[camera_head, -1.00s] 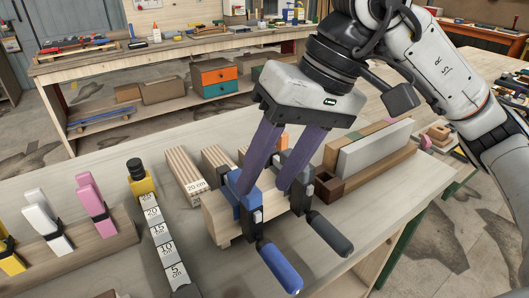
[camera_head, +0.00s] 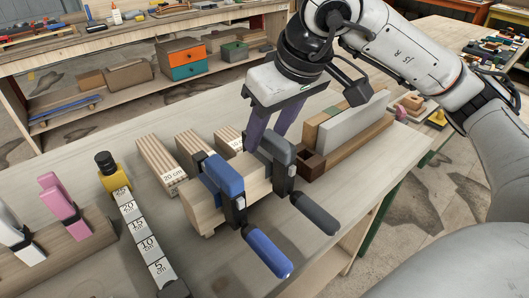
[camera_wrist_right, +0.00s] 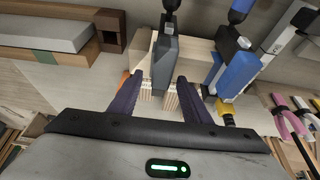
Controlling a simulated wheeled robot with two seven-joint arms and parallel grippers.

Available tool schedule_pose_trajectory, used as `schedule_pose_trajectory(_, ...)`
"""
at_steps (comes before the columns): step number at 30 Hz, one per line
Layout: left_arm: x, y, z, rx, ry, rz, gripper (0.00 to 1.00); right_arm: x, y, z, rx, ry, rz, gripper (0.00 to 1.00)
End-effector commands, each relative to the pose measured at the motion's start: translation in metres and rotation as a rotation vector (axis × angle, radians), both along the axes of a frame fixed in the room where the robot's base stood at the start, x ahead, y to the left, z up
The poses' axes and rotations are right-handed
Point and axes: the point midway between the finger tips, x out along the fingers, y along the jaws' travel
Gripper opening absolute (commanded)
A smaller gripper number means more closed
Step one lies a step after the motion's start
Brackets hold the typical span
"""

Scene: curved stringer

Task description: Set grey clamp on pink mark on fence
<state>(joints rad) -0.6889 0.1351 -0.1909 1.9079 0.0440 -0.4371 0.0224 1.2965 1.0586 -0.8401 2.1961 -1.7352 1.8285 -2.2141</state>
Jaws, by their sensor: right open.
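The grey clamp (camera_head: 283,158) sits upright over a pale wooden block (camera_head: 203,216), its dark handle pointing towards the front right. A similar blue clamp (camera_head: 226,178) sits left of it on the same block. My right gripper (camera_head: 268,138) has its purple fingers behind the grey clamp, their tips partly hidden by it. In the right wrist view the open fingers (camera_wrist_right: 158,80) lie on either side of the grey clamp (camera_wrist_right: 164,66); I cannot tell whether they touch it. I cannot make out a pink mark on a fence. My left gripper is not in view.
A wooden piece with a grey board (camera_head: 352,118) and a green patch stands right of the clamps. Ribbed wooden blocks (camera_head: 160,163) lie behind left. A scale strip (camera_head: 148,240) and a rack with pink and white clips (camera_head: 85,245) are at left.

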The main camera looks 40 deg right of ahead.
Motion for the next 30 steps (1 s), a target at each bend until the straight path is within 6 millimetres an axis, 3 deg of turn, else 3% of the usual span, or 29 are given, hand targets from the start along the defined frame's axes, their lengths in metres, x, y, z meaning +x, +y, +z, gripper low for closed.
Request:
schedule_pose_trajectory(3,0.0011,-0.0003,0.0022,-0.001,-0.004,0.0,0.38,0.0038,0.0002,-0.01,0.0,0.001,-0.001,0.44)
schedule_pose_trajectory(11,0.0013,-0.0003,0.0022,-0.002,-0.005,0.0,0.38,0.0047,0.0006,-0.0115,0.001,-0.001,-0.001,0.42)
schedule_pose_trajectory(18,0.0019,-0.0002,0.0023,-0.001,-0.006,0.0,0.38,0.0047,0.0007,-0.0112,0.001,-0.001,-0.001,0.02)
schedule_pose_trajectory(19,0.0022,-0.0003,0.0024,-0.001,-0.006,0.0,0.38,0.0047,0.0007,-0.0111,0.001,-0.001,-0.001,0.0)
schedule_pose_trajectory(30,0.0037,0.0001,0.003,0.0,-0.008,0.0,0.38,0.0054,0.0008,-0.008,0.003,-0.006,0.0,0.0)
